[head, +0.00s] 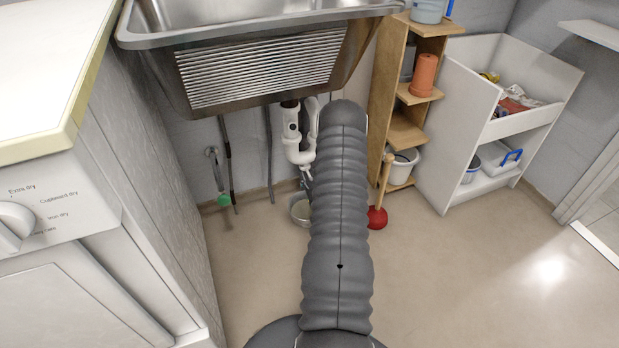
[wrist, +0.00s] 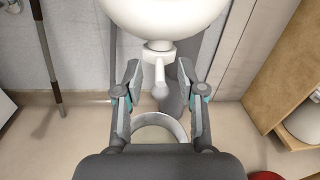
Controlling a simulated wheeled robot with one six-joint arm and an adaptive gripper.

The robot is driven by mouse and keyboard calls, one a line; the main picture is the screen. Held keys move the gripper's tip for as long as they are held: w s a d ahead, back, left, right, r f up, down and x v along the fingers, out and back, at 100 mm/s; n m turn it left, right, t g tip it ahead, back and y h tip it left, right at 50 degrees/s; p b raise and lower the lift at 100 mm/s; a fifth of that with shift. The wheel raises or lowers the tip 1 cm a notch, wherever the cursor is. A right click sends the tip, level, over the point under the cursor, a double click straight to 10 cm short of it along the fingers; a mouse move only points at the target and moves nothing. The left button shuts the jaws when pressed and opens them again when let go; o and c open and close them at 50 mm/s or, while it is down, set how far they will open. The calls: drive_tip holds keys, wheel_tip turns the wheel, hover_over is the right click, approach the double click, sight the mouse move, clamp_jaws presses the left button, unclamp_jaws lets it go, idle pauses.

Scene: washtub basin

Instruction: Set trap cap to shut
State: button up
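The white sink trap (head: 296,150) hangs under the metal basin in the head view. Its rounded bottom (wrist: 160,18) fills the top middle of the wrist view. The trap cap (wrist: 159,50) is at its underside, with a pale lever-like stem (wrist: 160,78) pointing down toward me. My gripper (wrist: 159,74) is open, one finger on each side of the stem, with a visible gap on both sides. No contact shows. In the head view my arm hides most of the gripper and the cap. Whether the cap is open or shut, I cannot tell.
A bucket (wrist: 162,120) stands on the floor below the trap, also seen in the head view (head: 299,208). A wooden shelf (head: 384,100) and a red plunger (head: 377,218) stand to the right. Hoses (head: 228,160) hang at the left.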

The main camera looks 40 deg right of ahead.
drive_tip(key=v, duration=1.2)
